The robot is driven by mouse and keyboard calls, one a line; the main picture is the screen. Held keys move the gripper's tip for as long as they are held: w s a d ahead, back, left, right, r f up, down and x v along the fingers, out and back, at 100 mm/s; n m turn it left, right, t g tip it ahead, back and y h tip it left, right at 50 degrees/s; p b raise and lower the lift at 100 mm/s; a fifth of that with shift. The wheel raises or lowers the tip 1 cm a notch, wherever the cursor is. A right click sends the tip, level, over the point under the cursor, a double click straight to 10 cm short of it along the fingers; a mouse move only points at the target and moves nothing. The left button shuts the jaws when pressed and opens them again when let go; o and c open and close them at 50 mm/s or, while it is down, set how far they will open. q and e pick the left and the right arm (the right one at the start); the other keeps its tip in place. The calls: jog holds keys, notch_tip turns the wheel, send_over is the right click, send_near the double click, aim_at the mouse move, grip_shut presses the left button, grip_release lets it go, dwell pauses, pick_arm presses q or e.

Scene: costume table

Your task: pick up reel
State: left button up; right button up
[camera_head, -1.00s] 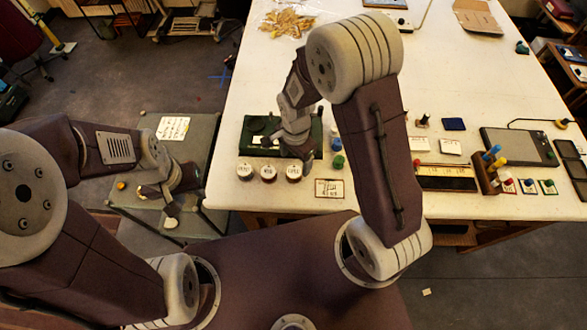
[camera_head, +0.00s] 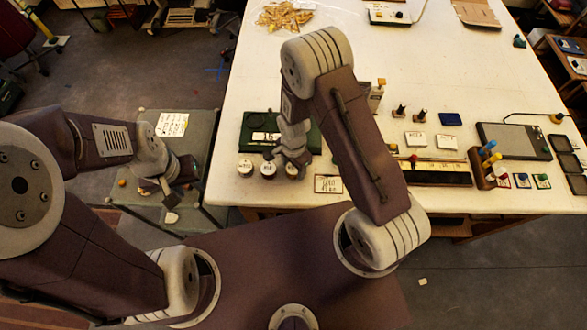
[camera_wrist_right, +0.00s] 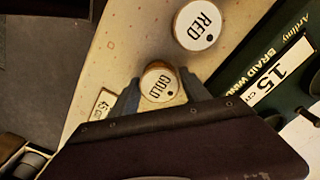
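The reel with a round white top marked GOLD (camera_wrist_right: 160,84) lies between the two fingers of my right gripper (camera_wrist_right: 160,88) in the right wrist view. The fingers look open, with the reel's sides very close; contact cannot be told. In the head view my right gripper (camera_head: 291,160) is at the right end of a row of three reels and partly covers that reel (camera_head: 292,173). The reel marked RED (camera_wrist_right: 197,25) stands beside it, and is the middle one (camera_head: 268,170). The left reel (camera_head: 245,168) stands apart. My left gripper (camera_head: 178,188) is over the grey side table; its fingers are unclear.
The green braid winder (camera_head: 252,125) stands just behind the reels; its 15 cm label (camera_wrist_right: 277,82) shows. A small card (camera_head: 328,184) lies right of the reels, near the table's front edge. A bottle rack (camera_head: 482,170) and dark tablet (camera_head: 515,141) are farther right.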

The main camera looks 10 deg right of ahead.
jog(key=shift+s, duration=0.1)
jog(key=c, duration=0.9)
jog(key=shift+r, duration=0.1)
jog(key=shift+r, duration=0.25)
jog(key=r, duration=0.1)
jog(key=r+b, duration=0.1)
jog(key=r, duration=0.1)
jog(key=shift+s+d+r, duration=0.1)
jog(key=shift+d+r, duration=0.2)
jog(key=shift+r, duration=0.05)
jog(key=shift+s+d+r+b, duration=0.35)
jog(key=shift+s+d+r, duration=0.75)
jog(key=shift+d, duration=0.4)
jog(key=shift+s+d+r+b, duration=0.35)
jog(key=shift+s+d+r, duration=0.8)
jog(key=shift+d, duration=0.3)
jog(key=shift+s+d+r+b, duration=0.35)
jog(key=shift+s+d+r, duration=0.75)
jog(key=shift+d, duration=0.4)
